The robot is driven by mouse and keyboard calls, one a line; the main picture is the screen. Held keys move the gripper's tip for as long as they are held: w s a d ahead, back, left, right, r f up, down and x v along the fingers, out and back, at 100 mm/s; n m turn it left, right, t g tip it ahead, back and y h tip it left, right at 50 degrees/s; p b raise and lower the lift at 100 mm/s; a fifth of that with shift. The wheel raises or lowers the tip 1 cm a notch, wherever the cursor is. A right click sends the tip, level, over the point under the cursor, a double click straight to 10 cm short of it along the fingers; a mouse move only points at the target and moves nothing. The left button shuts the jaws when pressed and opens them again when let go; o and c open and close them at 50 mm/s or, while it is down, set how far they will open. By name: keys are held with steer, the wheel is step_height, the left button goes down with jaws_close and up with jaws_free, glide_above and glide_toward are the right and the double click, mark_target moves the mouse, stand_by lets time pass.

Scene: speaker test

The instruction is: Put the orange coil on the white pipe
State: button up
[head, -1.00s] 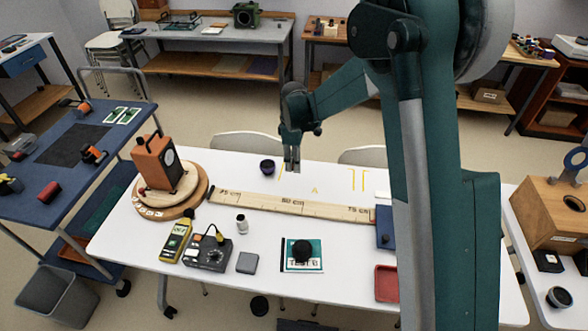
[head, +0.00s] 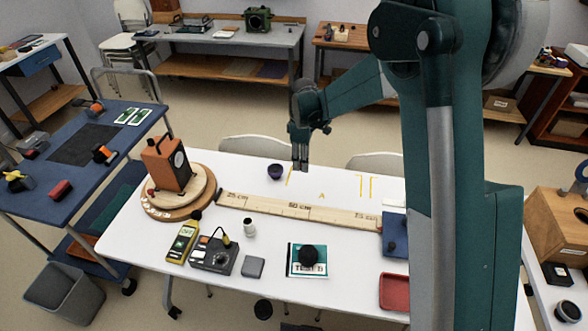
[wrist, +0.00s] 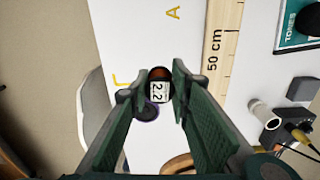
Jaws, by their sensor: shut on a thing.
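My gripper (head: 300,168) hangs over the back part of the white table, just right of the dark bowl in the head view. In the wrist view my gripper (wrist: 159,92) is shut on a small coil (wrist: 160,74) with an orange-brown face, dark edges and a white label reading "2.2". The fingers hide its sides.
A wooden ruler board (head: 300,209) crosses the table. The dark bowl (head: 275,171) is near the back edge. A wooden turntable (head: 155,204) with an orange box, a yellow meter (head: 182,242) and a grey device (head: 214,256) stand left. More orange-and-black coils (head: 104,154) lie on the blue cart.

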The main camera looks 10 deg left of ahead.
steer(key=s+a+r+p, duration=0.45)
steer(key=s+a, duration=0.45)
steer(key=s, duration=0.4)
step_height(320, 180, up, 4)
steer(key=p, duration=0.3)
glide_above(247, 221)
steer(key=shift+n, duration=0.4)
steer(key=shift+f, duration=3.05)
steer(key=shift+f+b, duration=0.4)
steer(key=shift+f, duration=1.5)
steer(key=shift+f, duration=0.15)
